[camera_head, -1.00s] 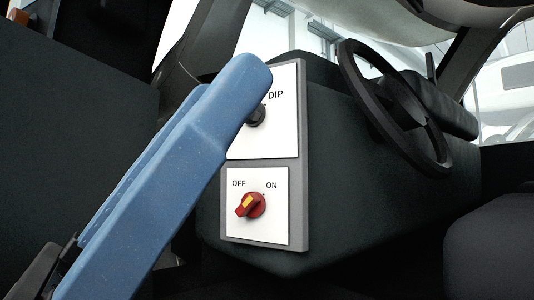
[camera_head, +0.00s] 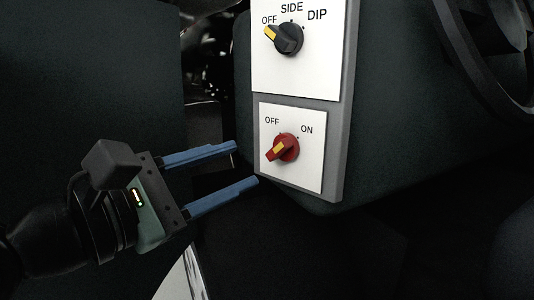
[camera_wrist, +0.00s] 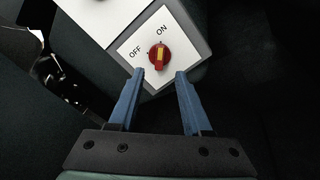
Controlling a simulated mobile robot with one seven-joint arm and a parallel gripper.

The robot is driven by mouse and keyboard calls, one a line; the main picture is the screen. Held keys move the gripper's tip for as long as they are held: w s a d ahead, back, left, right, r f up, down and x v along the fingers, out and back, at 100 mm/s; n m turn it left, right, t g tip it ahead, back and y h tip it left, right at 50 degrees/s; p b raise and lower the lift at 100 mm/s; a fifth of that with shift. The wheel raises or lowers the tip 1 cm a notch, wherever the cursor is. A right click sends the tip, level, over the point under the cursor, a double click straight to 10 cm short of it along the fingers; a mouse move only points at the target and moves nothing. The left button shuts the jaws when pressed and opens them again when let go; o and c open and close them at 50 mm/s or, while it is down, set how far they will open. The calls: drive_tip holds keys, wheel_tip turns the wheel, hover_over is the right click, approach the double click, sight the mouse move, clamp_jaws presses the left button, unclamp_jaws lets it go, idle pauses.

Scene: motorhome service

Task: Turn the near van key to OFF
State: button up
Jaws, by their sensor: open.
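The red key (camera_head: 284,148) is a rotary handle with a yellow strip, on a white plate (camera_head: 308,172) marked OFF at left and ON at right. Its bar slants from lower left to upper right, roughly in line with the ON tick. In the wrist view the red key (camera_wrist: 159,57) sits just beyond the fingertips, roughly centred between them. My gripper (camera_head: 247,164) has two blue fingers, open and empty, left of the plate and pointing towards it. The wrist view also shows my gripper (camera_wrist: 160,72) apart from the key.
A black knob (camera_head: 287,39) marked OFF, SIDE and DIP sits on the upper plate, its yellow strip towards OFF. A steering wheel (camera_head: 486,60) is at upper right. The dark dashboard (camera_head: 395,120) surrounds the grey panel.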

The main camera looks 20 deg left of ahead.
sight(275, 151)
drive_tip(key=x, duration=0.6)
drive_tip(key=shift+w+d+b, duration=0.2)
drive_tip(key=shift+w+b, duration=0.15)
drive_tip(key=shift+w, duration=0.05)
clamp_jaws()
